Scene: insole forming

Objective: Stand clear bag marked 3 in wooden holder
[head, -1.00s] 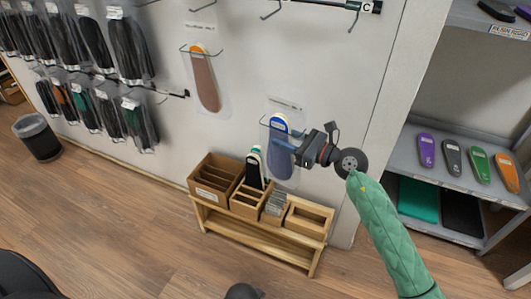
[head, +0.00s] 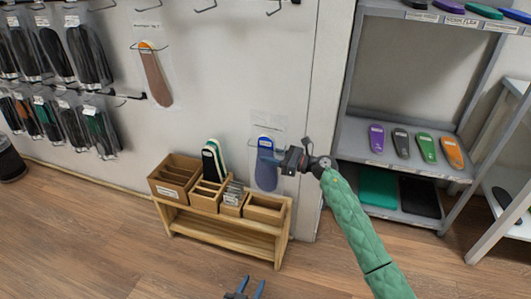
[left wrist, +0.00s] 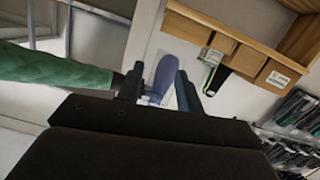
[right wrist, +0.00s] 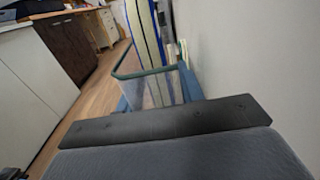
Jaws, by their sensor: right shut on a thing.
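A clear bag (head: 265,184) with a blue insole and a white label hangs upright against the wall in a wire rack. Its number is too small to read. My right gripper (head: 273,158) is shut on the bag from the right side; the right wrist view shows the bag (right wrist: 155,92) between its fingers. The wooden holder (head: 222,232) is a low bench with box compartments, standing on the floor at the wall, below and left of the bag. My left gripper (head: 245,289) is open and empty, low in front of the holder; its spread fingers show in the left wrist view (left wrist: 163,92).
One compartment holds upright insoles (head: 213,162); the right-hand box (head: 264,209) looks empty. Another bagged insole (head: 156,78) hangs higher on the wall. A grey shelf (head: 408,175) with coloured insoles stands at right. The floor before the holder is open.

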